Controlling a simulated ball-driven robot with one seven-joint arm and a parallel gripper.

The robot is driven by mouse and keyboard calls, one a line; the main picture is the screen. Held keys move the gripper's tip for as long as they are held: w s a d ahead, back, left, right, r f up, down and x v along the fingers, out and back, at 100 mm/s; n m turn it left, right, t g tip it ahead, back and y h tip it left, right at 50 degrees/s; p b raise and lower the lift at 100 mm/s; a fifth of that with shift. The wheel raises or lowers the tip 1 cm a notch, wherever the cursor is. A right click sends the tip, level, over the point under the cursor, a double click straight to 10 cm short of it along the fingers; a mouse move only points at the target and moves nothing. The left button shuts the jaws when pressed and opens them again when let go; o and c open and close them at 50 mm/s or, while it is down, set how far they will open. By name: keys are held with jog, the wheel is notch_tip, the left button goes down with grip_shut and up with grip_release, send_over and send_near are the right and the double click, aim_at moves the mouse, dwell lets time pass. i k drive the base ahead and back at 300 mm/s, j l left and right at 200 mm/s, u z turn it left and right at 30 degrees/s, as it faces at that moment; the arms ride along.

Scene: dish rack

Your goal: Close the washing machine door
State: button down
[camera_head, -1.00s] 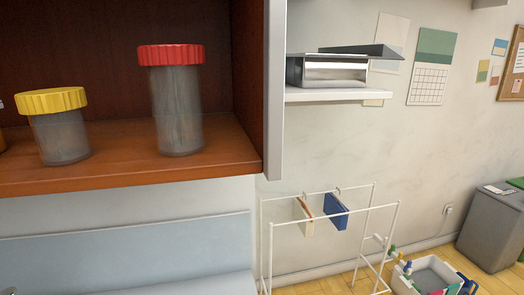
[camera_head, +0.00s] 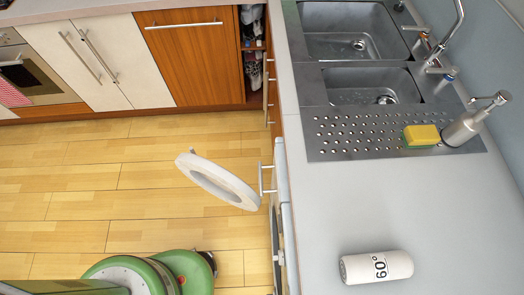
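The washing machine door (camera_head: 217,180) is a white ring with a greyish middle. It stands open, swung out over the wooden floor to the left of the counter front. The washing machine itself is mostly hidden under the counter; a narrow white strip of what looks like its front (camera_head: 282,185) shows along the counter edge. My gripper is not in view. Green and white round parts of my own body show at the bottom left, below the door and apart from it in the picture.
A grey counter (camera_head: 350,215) runs along the right, with a steel double sink (camera_head: 350,30), a sponge (camera_head: 422,135), a soap dispenser (camera_head: 476,118) and a white cylinder marked 60° (camera_head: 376,267). Cabinets and an oven (camera_head: 35,72) line the back. The wooden floor (camera_head: 80,200) left of the door is clear.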

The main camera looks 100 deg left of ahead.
aim_at(218, 181)
jog(key=k+j, duration=0.4)
jog(key=j, duration=0.2)
jog(key=k+j, duration=0.45)
jog(key=j, duration=0.15)
jog(key=k+j, duration=0.4)
jog(key=j, duration=0.2)
jog(key=k+j, duration=0.45)
jog(key=j, duration=0.15)
jog(key=k+j, duration=0.4)
jog(key=j, duration=0.2)
